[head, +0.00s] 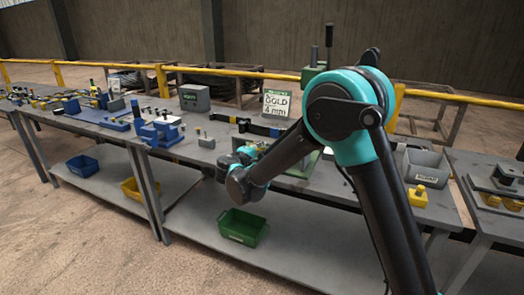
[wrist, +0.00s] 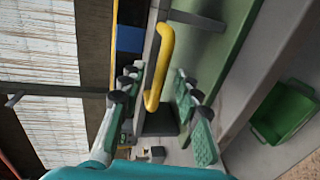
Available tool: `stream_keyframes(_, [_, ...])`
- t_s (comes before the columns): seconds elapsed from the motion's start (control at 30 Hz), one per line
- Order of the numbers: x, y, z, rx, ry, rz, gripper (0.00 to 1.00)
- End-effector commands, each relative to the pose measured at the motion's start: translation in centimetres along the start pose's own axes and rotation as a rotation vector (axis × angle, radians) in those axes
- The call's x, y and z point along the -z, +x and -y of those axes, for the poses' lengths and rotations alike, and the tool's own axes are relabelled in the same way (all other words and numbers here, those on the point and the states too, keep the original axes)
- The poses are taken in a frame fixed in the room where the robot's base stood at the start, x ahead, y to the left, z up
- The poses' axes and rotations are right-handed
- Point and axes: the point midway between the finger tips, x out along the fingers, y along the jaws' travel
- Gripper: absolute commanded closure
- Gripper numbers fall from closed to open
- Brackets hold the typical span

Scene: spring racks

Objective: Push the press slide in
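In the wrist view, a yellow bar handle (wrist: 163,60) stands between the two fingers of my gripper (wrist: 155,108). It appears fixed to a green part (wrist: 178,88) of the press, with a dark block (wrist: 158,122) near its lower end. The fingers are open, one on each side of the handle, with gaps visible. I cannot tell how deep the handle lies between them. In the head view, my arm hides most of the press; green parts (head: 308,165) show behind it. My gripper (head: 247,152) is partly hidden there at the bench's front edge.
Blue fixtures (head: 160,130) are to the left; a grey bin (head: 427,167) and a yellow block (head: 418,196) are to the right. A green bin (head: 242,228) sits on the lower shelf.

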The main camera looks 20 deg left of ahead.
Motion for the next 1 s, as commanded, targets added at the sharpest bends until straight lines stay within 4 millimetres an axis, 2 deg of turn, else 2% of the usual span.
stream_keyframes(0.2, [0.0, 1.7, 0.0, 0.000, 0.000, 0.000, 0.67])
stream_keyframes(0.5, [0.0, 1.8, 0.0, 0.000, 0.000, -0.001, 0.67])
stream_keyframes(0.77, [0.0, 1.8, 0.0, 0.000, 0.000, -0.001, 1.00])
stream_keyframes(1.0, [0.0, 1.8, 0.0, 0.000, 0.000, -0.001, 1.00])
